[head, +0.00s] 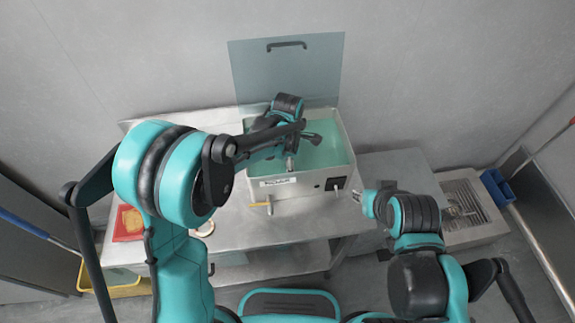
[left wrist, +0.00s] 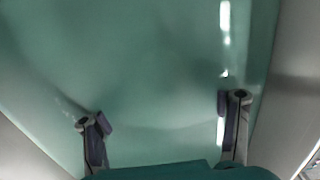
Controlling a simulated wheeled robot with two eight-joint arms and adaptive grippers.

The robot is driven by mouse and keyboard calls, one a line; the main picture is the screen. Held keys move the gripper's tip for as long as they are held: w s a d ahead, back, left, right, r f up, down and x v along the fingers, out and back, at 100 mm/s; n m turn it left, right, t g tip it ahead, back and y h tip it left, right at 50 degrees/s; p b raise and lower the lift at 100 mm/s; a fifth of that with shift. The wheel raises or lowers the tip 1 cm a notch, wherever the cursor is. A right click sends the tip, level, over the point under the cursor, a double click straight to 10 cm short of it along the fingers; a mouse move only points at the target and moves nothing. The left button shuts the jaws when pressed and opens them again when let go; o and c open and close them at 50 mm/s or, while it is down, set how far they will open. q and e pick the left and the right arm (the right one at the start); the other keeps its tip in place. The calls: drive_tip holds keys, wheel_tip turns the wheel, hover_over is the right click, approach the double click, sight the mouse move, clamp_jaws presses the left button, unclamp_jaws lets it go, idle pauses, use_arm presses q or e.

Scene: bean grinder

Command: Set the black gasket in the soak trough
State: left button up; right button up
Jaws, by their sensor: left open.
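The soak trough is a pale box (head: 342,155) on the metal table, filled with greenish liquid, its clear lid raised at the back. Its liquid fills most of the left wrist view (left wrist: 150,60), with a pale wall along the right side. My left gripper (left wrist: 165,112) is over the trough, its two fingers wide apart and nothing visible between them. In the head view my left arm covers part of the trough. My right gripper (head: 362,196) is right of the trough's front corner; its fingers are too small to read. I cannot make out the black gasket in either view.
The raised lid (head: 287,72) stands behind the trough. A tap with a yellow handle (head: 260,204) sticks out at the front. A red tray (head: 128,223) lies at the table's left. A floor basin (head: 462,205) is at the right. The table's right end looks clear.

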use_arm(q)
drive_tip(key=shift+r, duration=0.25)
wheel_tip(320, 180, up, 12)
drive_tip(key=p, duration=0.4)
drive_tip(key=s+a+r+m+t, duration=0.2)
drive_tip(key=s+a+m+t, duration=0.1)
drive_tip(key=s+a+m, duration=0.5)
drive_tip(key=s+a+r+m+t, duration=0.2)
drive_tip(key=s+a+m+t, duration=0.2)
drive_tip(key=s+a+m, duration=0.3)
drive_tip(key=s+m, duration=0.1)
drive_tip(key=m, duration=0.4)
drive_tip(key=shift+s+a, duration=0.3)
drive_tip(key=shift+a, duration=0.05)
wheel_tip(320, 180, down, 3)
drive_tip(key=b, duration=0.4)
drive_tip(key=shift+f, duration=0.2)
